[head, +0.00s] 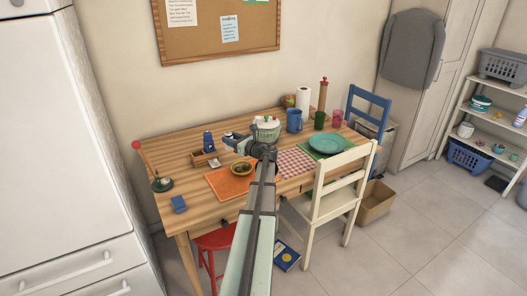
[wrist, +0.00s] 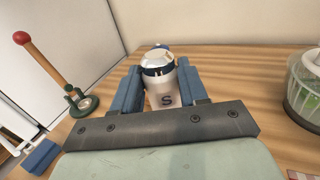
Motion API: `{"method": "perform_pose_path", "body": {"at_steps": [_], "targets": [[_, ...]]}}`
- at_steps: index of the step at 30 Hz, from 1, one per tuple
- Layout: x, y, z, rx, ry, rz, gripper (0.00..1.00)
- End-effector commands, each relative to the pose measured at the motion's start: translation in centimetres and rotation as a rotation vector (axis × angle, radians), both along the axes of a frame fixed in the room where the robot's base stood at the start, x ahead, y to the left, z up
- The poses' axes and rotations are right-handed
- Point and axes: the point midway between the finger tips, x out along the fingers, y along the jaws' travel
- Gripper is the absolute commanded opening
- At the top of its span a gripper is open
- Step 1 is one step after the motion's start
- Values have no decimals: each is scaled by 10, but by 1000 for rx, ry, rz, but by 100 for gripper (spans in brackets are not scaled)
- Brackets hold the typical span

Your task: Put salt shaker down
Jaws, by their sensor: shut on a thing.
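The salt shaker (wrist: 162,88) is in the wrist view, white with a letter S, a dark blue band and a silvery cap. My gripper (wrist: 159,72) is shut on it, with one blue finger on each side. The shaker's base is hidden behind the gripper's dark plate, so I cannot tell whether it touches the table. In the head view my gripper is over the left part of the wooden table (head: 178,160), too small there to make out the shaker clearly.
A red-topped stand (wrist: 50,68) is to the left, near the white cabinet. A lidded green-and-clear bowl (wrist: 303,85) is to the right. An orange mat (head: 222,186) with a small bowl (head: 241,168) and a blue block (head: 178,204) lie nearer. Bare wood shows behind the shaker.

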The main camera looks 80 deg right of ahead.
Motion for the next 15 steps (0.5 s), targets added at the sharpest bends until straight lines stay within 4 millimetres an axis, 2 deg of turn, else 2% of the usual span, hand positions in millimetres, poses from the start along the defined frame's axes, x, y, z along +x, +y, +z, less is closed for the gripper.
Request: {"method": "perform_pose_path", "body": {"at_steps": [1,7,10,15], "targets": [[-1,-29,1,0,-1,-42,10],[-14,-109,-4,0,-1,-254,10],[-26,-130,-8,1,1,-355,10],[-43,-145,-12,1,0,-474,10]]}}
